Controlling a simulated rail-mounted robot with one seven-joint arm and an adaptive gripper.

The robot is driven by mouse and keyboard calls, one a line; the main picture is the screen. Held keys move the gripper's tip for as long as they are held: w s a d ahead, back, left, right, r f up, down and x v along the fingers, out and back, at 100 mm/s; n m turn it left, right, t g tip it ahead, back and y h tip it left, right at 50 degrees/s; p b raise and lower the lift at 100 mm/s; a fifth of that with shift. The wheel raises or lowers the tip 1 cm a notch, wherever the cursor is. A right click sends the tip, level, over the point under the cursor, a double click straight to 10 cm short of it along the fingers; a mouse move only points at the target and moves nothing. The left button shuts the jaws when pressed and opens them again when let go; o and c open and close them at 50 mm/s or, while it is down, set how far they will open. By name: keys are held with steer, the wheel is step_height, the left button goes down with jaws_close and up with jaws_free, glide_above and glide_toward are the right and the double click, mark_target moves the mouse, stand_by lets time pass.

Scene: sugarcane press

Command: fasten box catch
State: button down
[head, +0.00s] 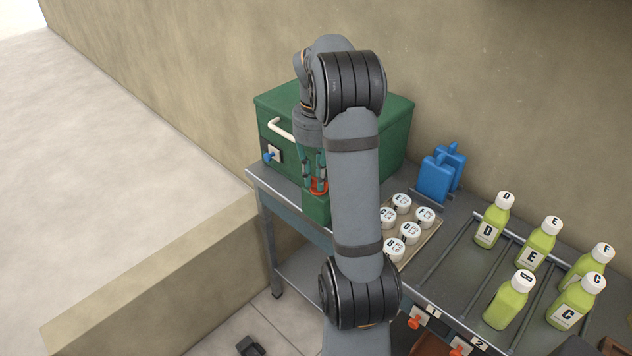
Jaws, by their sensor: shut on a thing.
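The green box (390,130) stands on the grey metal table against the wall, with its lid down. A white handle (281,130) is on its front, and a blue knob on a pale plate (270,155) sits below it. My gripper (318,186) points down at the front of the box, with its teal fingers around a red-orange catch (319,190). The gripper is shut on this catch. A green block (316,209) shows just below the fingers. My arm covers much of the box's front right side, so I cannot tell whether the catch is fastened.
Right of my arm are a tray (428,240) of white-lidded jars, blue flat containers (437,177), and several green bottles (492,220) between rails. Orange knobs (416,321) line the front edge. A low beige wall (160,275) stands at left.

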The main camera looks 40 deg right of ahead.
steer(key=shift+m, duration=0.6)
steer(key=c, duration=1.6)
jaws_free()
steer(key=shift+c, duration=0.2)
